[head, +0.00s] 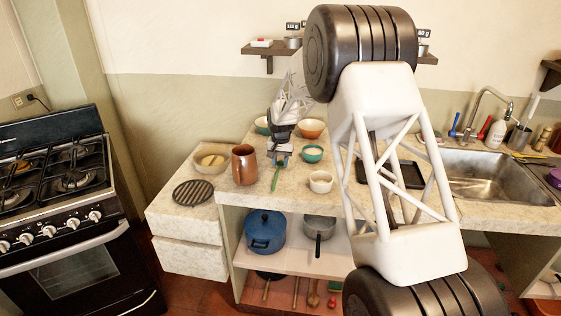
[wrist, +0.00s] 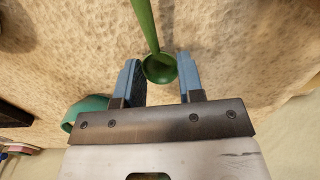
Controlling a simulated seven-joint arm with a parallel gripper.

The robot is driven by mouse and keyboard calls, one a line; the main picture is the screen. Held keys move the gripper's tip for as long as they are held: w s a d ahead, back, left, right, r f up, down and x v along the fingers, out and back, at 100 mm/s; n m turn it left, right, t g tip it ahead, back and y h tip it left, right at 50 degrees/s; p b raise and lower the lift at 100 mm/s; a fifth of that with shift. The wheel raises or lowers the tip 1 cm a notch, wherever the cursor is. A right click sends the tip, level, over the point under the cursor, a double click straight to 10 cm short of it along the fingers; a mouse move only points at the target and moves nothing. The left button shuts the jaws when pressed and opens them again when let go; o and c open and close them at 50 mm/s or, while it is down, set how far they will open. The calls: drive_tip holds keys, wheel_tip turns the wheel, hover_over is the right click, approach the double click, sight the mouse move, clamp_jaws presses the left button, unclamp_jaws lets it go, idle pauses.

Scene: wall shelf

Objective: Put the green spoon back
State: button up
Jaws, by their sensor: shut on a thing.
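The green spoon (head: 275,179) is at my gripper (head: 280,160) over the stone counter, its handle pointing toward the counter's front edge. In the wrist view, the round bowl of the spoon (wrist: 160,68) sits between the two blue fingers of my gripper (wrist: 158,62), and its handle runs up out of the picture. My gripper is shut on the spoon at its bowl end. I cannot tell whether the spoon still touches the counter.
A copper mug (head: 244,166) stands left of my gripper. A teal bowl (head: 313,153) is close on the right, also in the wrist view (wrist: 80,108). A white cup (head: 320,182) stands nearer the front edge. An orange bowl (head: 312,129) is behind. A wall shelf (head: 262,50) hangs above.

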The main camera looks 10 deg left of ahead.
drive_tip(key=shift+f, duration=0.65)
drive_tip(key=o, duration=1.1)
drive_tip(key=shift+c, duration=0.2)
drive_tip(key=shift+r, duration=0.2)
drive_tip(key=shift+r, duration=3.75)
drive_tip(key=shift+d+r, duration=0.1)
